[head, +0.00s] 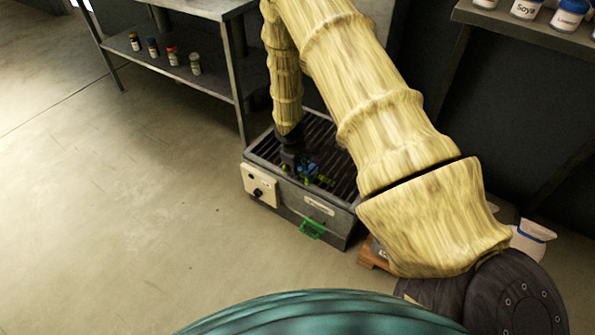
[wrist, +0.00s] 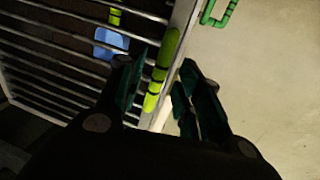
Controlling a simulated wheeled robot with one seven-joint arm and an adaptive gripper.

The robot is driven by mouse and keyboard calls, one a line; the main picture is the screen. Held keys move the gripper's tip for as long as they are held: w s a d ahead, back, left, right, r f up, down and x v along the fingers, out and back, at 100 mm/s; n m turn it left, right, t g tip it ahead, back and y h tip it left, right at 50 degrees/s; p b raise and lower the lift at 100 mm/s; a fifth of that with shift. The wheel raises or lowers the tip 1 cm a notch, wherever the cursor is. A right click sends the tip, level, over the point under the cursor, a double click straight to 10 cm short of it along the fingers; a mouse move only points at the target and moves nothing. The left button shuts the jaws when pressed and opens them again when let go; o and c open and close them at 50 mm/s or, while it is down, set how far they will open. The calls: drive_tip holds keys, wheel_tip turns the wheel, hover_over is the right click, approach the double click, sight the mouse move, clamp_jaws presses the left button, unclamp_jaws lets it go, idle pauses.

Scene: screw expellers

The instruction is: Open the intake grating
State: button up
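The intake grating (head: 325,132) is a set of dark parallel bars on top of a low grey machine (head: 330,228) on the floor. It looks shut and flat. In the wrist view the grating (wrist: 75,62) fills the left side, with a pale frame along its edge. A yellow-green handle with dark bands (wrist: 163,68) runs along that edge. My gripper (head: 308,172) is low over the grating's front part. In the wrist view my gripper (wrist: 163,62) is open, one finger on each side of the handle; whether they touch it cannot be told.
The machine has a white panel (head: 260,184) with a black knob and a green handle (head: 313,229) low on its front. A metal shelf table (head: 165,30) with small jars stands behind. A white sack (head: 532,240) lies right. Floor at left is clear.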

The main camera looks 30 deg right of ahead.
drive_tip(key=shift+f, duration=0.35)
clamp_jaws()
